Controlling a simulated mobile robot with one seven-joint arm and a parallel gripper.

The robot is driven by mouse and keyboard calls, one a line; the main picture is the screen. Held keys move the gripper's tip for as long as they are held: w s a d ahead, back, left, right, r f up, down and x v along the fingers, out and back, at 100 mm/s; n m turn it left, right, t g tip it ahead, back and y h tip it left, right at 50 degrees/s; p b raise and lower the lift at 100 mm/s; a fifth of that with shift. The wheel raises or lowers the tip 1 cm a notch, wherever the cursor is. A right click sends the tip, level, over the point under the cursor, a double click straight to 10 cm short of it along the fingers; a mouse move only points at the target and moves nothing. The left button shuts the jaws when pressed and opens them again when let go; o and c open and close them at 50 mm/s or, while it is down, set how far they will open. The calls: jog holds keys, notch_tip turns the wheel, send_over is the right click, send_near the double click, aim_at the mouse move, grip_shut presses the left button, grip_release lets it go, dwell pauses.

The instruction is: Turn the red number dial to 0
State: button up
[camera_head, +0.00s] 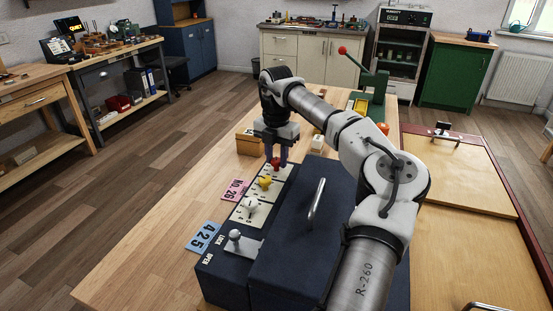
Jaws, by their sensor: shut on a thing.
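The red number dial (276,162) is at the far end of a row of dials on a dark blue box (311,220) on the wooden table. My gripper (276,157) reaches down over it with its fingers around the red knob, shut on it. The fingers partly hide the dial, and I cannot read which number it points to. A yellow dial (265,183) and a white dial (250,205) sit nearer on the same pale panel. A grey lever (235,236) stands beside the words LOCK and OPEN.
A pink card (235,190) reading "No 26" and a blue card (204,237) reading "425" lie left of the box. A silver handle (317,203) stands up on its top. A wooden block (249,142) and a green press (371,95) are beyond. The table's left side is clear.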

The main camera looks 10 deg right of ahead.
aim_at(277, 160)
jog(key=m+b, duration=0.2)
jog(key=m, duration=0.5)
jog(key=shift+r, duration=0.1)
dwell(0.5)
jog(key=o, duration=1)
jog(key=shift+c, duration=0.2)
notch_tip(277, 160, up, 14)
jog(key=shift+b, duration=0.45)
